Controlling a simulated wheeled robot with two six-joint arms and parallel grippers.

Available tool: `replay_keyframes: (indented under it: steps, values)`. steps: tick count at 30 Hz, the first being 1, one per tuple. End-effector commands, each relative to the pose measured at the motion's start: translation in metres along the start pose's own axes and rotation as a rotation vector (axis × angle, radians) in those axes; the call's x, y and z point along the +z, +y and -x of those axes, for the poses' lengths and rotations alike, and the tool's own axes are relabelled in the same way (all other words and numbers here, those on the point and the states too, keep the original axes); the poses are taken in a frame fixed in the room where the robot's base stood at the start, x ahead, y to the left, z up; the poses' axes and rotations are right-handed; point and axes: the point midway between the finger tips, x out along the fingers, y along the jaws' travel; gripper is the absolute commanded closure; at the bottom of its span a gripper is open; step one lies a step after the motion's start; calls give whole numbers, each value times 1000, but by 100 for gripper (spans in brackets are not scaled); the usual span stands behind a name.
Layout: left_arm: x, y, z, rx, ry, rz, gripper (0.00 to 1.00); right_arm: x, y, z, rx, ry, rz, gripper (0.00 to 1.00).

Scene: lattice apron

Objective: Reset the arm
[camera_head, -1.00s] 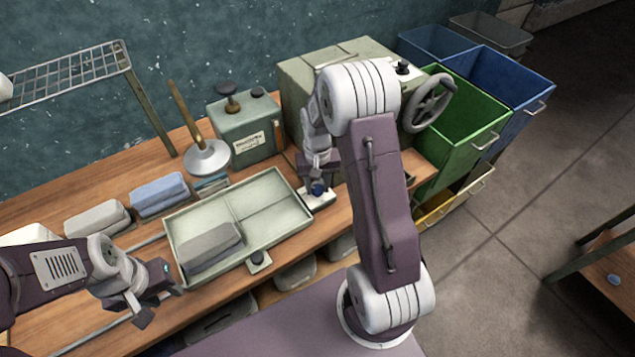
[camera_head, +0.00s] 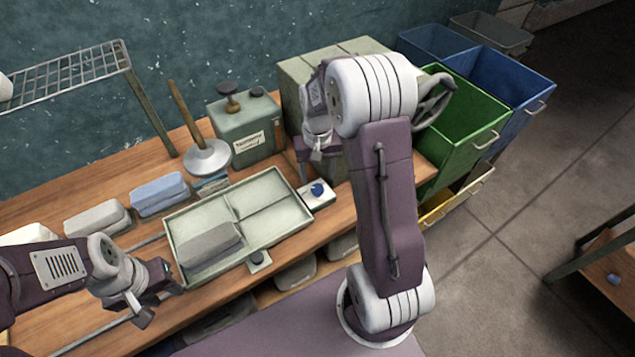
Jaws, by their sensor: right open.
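My right arm rises from the front and bends over at the top. Its gripper (camera_head: 304,168) is raised above the back of the bench, in front of the green-grey machine (camera_head: 293,85). It is open and partly hidden by its own wrist. Below it, a small white box with a blue button (camera_head: 318,190) sits at the tray's right end, untouched. My left gripper (camera_head: 163,304) hangs over the bench's front left, near the tray's corner. Its finger gap is not clear.
A pale divided tray (camera_head: 275,219) holds a grey folded cloth (camera_head: 209,244). A plunger-like tool (camera_head: 207,157) and a labelled box (camera_head: 246,135) stand behind. Green (camera_head: 457,150) and blue (camera_head: 515,95) bins stand right.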

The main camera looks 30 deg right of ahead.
Motion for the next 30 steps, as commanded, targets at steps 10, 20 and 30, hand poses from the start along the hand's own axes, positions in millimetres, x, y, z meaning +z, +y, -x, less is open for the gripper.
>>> replay_keyframes:
  steps: [10,20,30]
  values:
    - [0,0,0,0,0,0,64,0,0,36,0,0,0,42]
    - [0,0,0,0,0,0,64,0,0,35,0,-1,0,42]
    - [0,0,0,0,0,0,64,68,-41,54,-13,32,154,42]
